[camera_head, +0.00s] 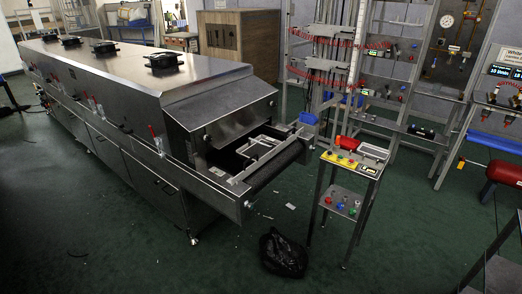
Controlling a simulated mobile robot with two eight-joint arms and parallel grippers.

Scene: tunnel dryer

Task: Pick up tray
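A pale metal item that looks like the tray (262,148) lies on the dark conveyor belt (283,160) at the near end of the long steel tunnel dryer (160,95). It sits just outside the dryer's opening, partly under the sloped hood. Its details are too small to make out. Neither of my grippers is in the head view.
A control stand (347,165) with buttons stands right of the conveyor end. A black bag (283,254) lies on the green floor before it. Racks line the back right. Floor at front left is mostly clear.

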